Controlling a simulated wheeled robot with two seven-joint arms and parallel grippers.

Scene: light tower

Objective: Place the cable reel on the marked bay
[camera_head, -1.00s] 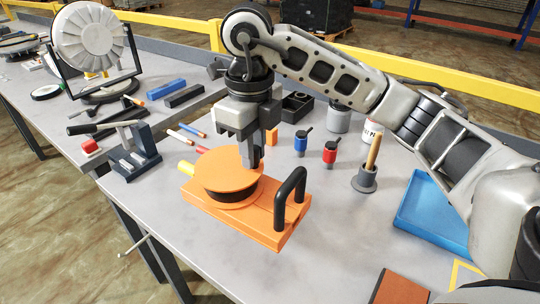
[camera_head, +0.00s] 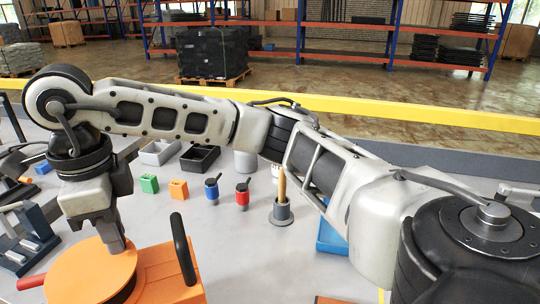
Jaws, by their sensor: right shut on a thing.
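The orange cable reel (camera_head: 88,278), with its round top and black loop handle, is at the lower left of the head view, partly cut off by the bottom edge. My right gripper (camera_head: 113,240) points down onto the reel's round top and is shut on it. Whether the reel touches the table is hidden. A short strip of yellow marking (camera_head: 381,296) shows at the bottom, right of the middle; most of the marked bay is out of view or behind my right arm. My left gripper is not in view.
Red and blue small bottles (camera_head: 242,194), a grey holder with a wooden handle (camera_head: 281,212), and green and orange blocks (camera_head: 149,184) stand behind the reel. A blue tray (camera_head: 330,238) is partly behind my arm. Table space right of the reel is clear.

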